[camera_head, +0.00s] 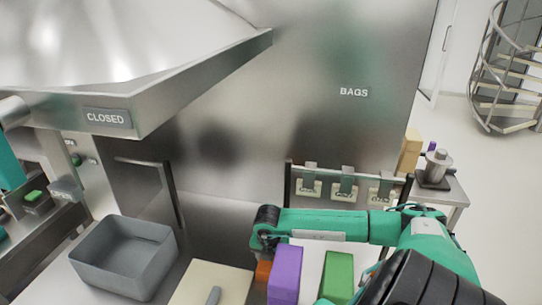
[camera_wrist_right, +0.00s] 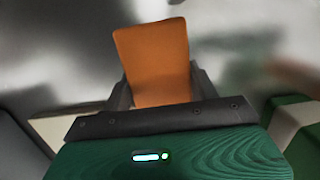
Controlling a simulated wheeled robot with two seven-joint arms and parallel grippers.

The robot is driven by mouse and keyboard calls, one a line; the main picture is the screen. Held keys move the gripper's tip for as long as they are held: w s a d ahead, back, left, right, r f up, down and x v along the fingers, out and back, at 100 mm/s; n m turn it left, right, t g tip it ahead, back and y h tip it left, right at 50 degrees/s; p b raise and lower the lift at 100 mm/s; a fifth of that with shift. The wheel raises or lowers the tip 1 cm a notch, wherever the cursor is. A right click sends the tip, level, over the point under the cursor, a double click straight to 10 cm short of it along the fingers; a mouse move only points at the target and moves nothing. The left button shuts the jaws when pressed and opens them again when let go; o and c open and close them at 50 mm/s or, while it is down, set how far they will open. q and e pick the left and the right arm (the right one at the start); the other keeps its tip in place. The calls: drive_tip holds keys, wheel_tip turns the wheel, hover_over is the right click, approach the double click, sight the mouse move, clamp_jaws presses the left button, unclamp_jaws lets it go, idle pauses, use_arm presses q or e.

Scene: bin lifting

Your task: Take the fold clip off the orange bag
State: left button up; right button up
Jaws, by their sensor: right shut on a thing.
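The orange bag (camera_wrist_right: 155,60) stands up between the two dark fingers of my right gripper (camera_wrist_right: 160,88) in the right wrist view. The fingers press on its left and right sides, so the gripper is shut on the bag. In the head view only a small strip of the orange bag (camera_head: 263,272) shows, left of the purple block-like bag. My right arm crosses above and hides the gripper there. I cannot make out a fold clip on the orange bag in either view. My left gripper is not in view.
A purple bag (camera_head: 285,275) and a green bag (camera_head: 338,278) stand to the right. Behind are a steel panel marked BAGS (camera_head: 350,60) and a rack with hanging pieces (camera_head: 343,187).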

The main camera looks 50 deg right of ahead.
drive_tip(key=o, duration=1)
drive_tip(key=shift+d+f, duration=0.15)
drive_tip(key=shift+d, duration=0.05)
drive_tip(key=shift+o, duration=0.8)
drive_tip(key=shift+w+f, duration=0.1)
drive_tip(key=shift+r, duration=0.25)
drive_tip(key=shift+r+p, duration=0.2)
drive_tip(key=shift+p, duration=0.2)
drive_tip(key=shift+r+b, duration=0.3)
drive_tip(key=shift+b, duration=0.05)
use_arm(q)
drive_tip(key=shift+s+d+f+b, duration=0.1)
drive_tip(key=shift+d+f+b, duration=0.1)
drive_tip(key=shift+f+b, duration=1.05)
use_arm(e)
wheel_tip(320, 180, up, 11)
drive_tip(key=a, duration=0.1)
drive_tip(key=shift+s+a, duration=0.3)
drive_tip(key=shift+s, duration=0.15)
